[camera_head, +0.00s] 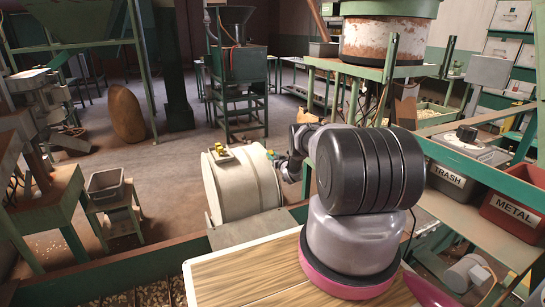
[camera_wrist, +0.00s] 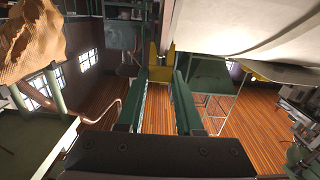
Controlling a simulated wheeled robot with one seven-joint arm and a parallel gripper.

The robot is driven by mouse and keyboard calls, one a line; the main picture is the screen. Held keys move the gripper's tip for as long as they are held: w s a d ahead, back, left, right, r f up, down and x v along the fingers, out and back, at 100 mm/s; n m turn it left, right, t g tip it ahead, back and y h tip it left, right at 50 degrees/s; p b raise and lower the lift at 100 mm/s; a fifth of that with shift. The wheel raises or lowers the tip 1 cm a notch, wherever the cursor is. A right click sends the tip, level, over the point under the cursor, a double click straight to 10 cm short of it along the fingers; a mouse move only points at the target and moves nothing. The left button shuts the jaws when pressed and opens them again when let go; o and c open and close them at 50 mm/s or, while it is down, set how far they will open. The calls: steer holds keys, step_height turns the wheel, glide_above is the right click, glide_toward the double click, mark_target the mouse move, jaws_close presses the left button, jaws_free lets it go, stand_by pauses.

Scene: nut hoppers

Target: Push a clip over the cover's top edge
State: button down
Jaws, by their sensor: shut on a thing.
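In the wrist view my gripper (camera_wrist: 160,78) reaches forward with two dark green fingers. It is shut on a yellow clip (camera_wrist: 158,73) at the fingertips. The pale cover (camera_wrist: 255,30) fills the upper right of that view, its edge close beside the clip. I cannot tell whether the clip touches it. In the head view a cream drum-shaped body (camera_head: 240,190) stands left of my arm, with small yellow pieces (camera_head: 219,149) on its top. A yellow spot (camera_head: 270,154) shows near its right side, by my arm's far end. My fingers are not clear there.
A wooden worktop (camera_head: 245,277) lies in front. Right of my arm are the TRASH bin (camera_head: 452,181) and METAL bin (camera_head: 513,207). A green-framed stand (camera_head: 240,90) is behind. The concrete floor (camera_head: 175,160) left of the drum is fairly clear.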

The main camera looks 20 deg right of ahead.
steer(key=shift+c, duration=2.4)
jaws_free()
